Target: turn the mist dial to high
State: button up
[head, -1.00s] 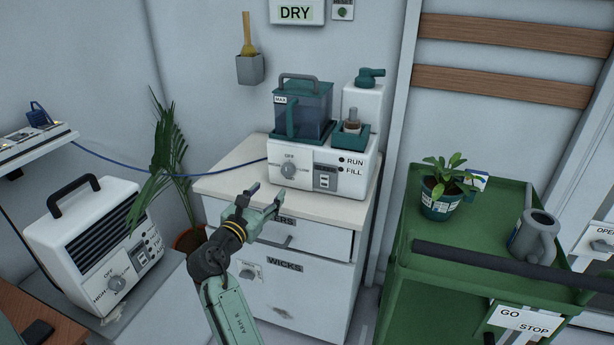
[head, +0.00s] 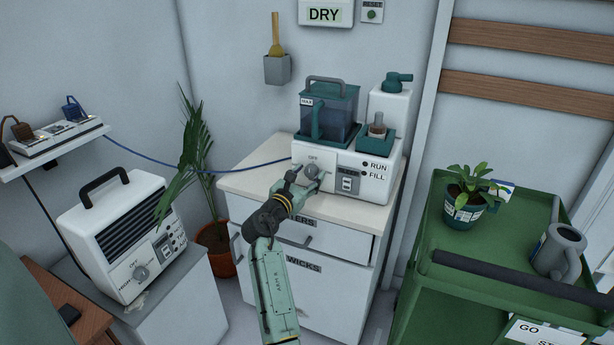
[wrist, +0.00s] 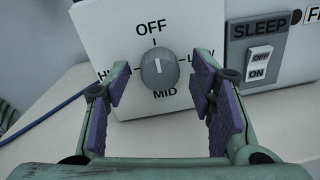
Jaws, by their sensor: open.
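The mist dial (wrist: 160,68) is a grey knob on the white front of the humidifier (head: 374,163). In the wrist view it is ringed by OFF at top, LOW at right, MID at bottom and a partly hidden HIGH at left. Its pale mark appears to point up toward OFF. The dial (head: 311,171) also shows in the head view, just behind my fingers. My gripper (head: 306,183) is open and empty, in front of the dial. In the wrist view my gripper (wrist: 161,88) has a purple pad on either side of the dial, with gaps; contact is not visible.
A SLEEP switch (wrist: 260,62) sits right of the dial. The humidifier stands on a white cabinet (head: 250,182). A blue cable (head: 205,168) runs left from it. A white heater (head: 120,235) with its own dial, a potted palm (head: 190,150) and a green cart (head: 425,225) stand around.

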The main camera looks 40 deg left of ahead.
jog(key=shift+c, duration=0.4)
jog(key=c, duration=1.1)
